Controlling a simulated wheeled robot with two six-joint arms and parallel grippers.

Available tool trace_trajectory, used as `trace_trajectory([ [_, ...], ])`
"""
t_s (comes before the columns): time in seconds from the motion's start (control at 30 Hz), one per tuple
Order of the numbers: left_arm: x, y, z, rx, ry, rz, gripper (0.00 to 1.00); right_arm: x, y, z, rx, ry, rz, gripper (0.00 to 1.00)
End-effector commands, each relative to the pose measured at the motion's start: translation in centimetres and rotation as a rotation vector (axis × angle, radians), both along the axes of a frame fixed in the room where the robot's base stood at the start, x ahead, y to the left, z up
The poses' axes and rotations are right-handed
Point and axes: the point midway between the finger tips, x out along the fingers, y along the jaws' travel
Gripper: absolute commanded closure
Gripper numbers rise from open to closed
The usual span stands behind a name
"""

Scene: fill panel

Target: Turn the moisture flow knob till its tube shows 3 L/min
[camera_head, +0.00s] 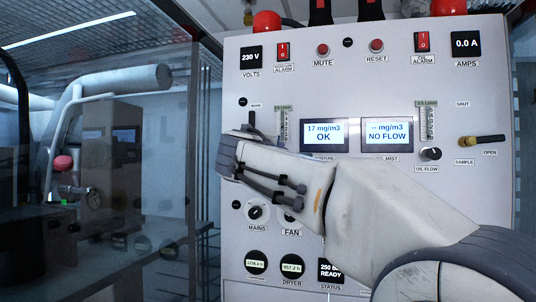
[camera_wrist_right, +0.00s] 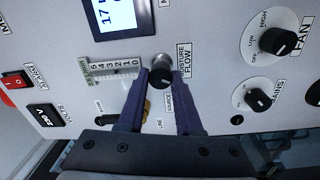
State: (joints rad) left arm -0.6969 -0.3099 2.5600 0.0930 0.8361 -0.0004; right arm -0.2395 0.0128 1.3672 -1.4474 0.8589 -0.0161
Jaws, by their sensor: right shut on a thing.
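The moisture flow knob (camera_wrist_right: 160,74), dark with a silver base, sits between the two fingers of my right gripper (camera_wrist_right: 161,80) in the wrist view. The gripper is shut on it. In the head view my right arm hides the knob. The moisture tube (camera_wrist_right: 115,72) lies beside the knob with a scale numbered from 0 upward; it also shows in the head view (camera_head: 283,123). The moisture display (camera_head: 324,134) reads 17 mg/m3 OK. My left gripper is not in view.
The mains knob (camera_wrist_right: 259,99) and fan knob (camera_wrist_right: 279,42) are close by. A source/line lever (camera_wrist_right: 147,106) is partly hidden by my fingers. A brass-and-black sample lever (camera_head: 482,140) sticks out at right.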

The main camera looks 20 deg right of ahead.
Motion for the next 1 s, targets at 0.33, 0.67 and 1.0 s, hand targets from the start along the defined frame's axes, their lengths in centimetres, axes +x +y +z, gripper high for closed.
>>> trace_trajectory([
  [0.33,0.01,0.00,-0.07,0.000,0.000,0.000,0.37,-0.07,-0.10,0.44,-0.065,0.032,0.000,1.00],
  [0.67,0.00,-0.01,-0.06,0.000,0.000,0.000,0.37,-0.12,-0.14,0.54,-0.069,0.033,-0.001,1.00],
  [1.0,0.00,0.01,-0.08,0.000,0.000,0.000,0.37,-0.08,-0.07,0.31,-0.065,0.036,-0.001,0.38],
])
